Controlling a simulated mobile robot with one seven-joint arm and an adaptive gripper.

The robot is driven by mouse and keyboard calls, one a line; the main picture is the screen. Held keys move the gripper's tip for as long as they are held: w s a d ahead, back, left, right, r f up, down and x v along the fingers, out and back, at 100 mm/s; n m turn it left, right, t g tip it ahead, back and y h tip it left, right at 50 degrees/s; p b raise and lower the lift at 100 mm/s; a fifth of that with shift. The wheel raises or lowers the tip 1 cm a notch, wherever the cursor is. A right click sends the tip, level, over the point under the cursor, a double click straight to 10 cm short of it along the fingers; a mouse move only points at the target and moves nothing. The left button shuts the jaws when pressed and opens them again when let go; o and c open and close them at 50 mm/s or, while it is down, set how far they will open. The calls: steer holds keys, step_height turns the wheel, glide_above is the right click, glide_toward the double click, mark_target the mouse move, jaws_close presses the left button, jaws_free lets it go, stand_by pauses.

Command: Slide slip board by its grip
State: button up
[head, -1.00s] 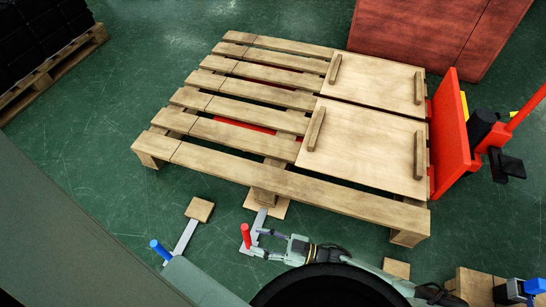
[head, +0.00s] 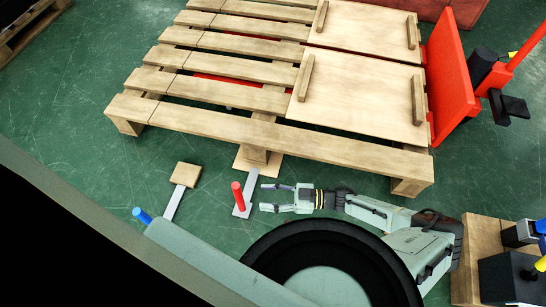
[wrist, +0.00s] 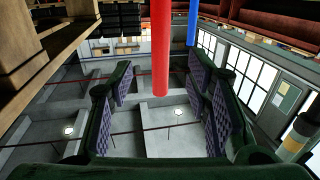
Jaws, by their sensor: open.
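Two slip boards with upright grips show in the head view. One has a wooden plate (head: 258,161) partly under the near pallet edge, a grey bar (head: 250,186) and a red grip (head: 238,197). The other has a small wooden plate (head: 185,174), a grey bar (head: 172,205) and a blue grip (head: 142,215). My gripper (head: 265,197) is open and empty, just right of the red grip, pointing left at it. In the wrist view, the red grip (wrist: 160,50) stands ahead between my open fingers (wrist: 162,90), with the blue grip (wrist: 193,22) beyond it.
A wooden pallet (head: 270,132) lies behind the grips, bearing two boards with wooden cleats (head: 360,95). A red upright plate (head: 452,75) stands at its right end. A wooden stand with dark devices (head: 480,225) is at lower right. Green floor is clear left of the pallet.

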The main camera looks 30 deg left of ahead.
mark_target(239, 196)
steer(key=x, duration=0.9)
steer(key=shift+s+a, duration=0.1)
steer(key=shift+a, duration=0.1)
steer(key=shift+c, duration=0.2)
jaws_close()
stand_by(0.4)
